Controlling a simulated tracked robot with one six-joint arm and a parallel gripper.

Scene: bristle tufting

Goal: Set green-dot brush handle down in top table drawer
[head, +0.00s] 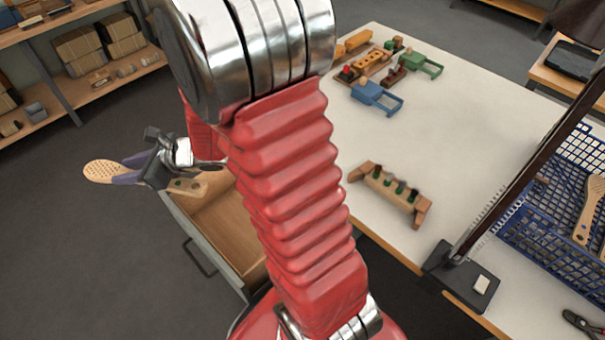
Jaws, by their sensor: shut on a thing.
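The wooden brush handle (105,172) is in my gripper (136,168), which is shut on it. Its pale perforated head sticks out to the left. A wooden part with a small green dot shows on the other side, just below the gripper. The top table drawer (228,232) is pulled open, with a grey front and a bare wooden inside where visible. The held handle is at the drawer's far left end, with its perforated head beyond the drawer; its height above the drawer is hard to tell. My red arm hides part of the drawer.
The white tabletop (470,130) holds a wooden rack (390,192) with several dark pegs, and blue (377,96) and green (420,63) pieces farther back. A blue basket (545,235) with another perforated handle (588,208) stands right, behind a dark post. Shelves (60,55) stand at left.

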